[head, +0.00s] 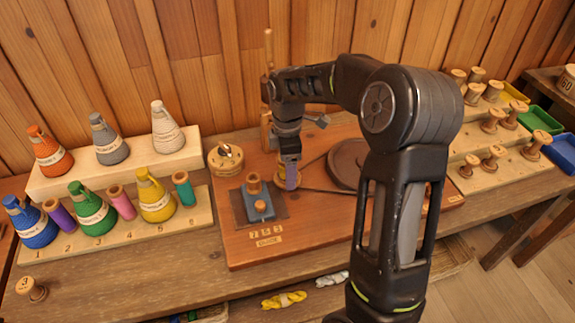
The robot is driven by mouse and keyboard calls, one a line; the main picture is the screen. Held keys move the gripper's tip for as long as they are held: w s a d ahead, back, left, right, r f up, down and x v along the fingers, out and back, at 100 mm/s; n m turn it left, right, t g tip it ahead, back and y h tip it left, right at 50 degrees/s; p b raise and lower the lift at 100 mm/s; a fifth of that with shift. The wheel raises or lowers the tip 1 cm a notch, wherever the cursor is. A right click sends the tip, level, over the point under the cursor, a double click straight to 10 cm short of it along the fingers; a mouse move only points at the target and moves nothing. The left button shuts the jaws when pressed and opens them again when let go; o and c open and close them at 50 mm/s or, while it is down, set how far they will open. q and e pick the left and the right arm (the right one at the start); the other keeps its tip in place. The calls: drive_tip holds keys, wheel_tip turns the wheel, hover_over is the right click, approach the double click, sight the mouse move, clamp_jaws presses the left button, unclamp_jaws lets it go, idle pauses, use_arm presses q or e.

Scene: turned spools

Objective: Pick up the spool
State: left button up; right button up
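My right arm comes in from the lower right and bends over the wooden board. Wooden spools (490,122) stand on the stepped rack at right. A spool marked 3 (32,288) stands at the table's front left. My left gripper is out of view.
Coloured yarn cones (39,225) and purple, pink and teal spools (122,203) fill the left racks.

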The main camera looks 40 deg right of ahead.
drive_tip(key=shift+f, duration=0.1)
drive_tip(key=shift+c, duration=0.5)
drive_tip(key=c, duration=1.4)
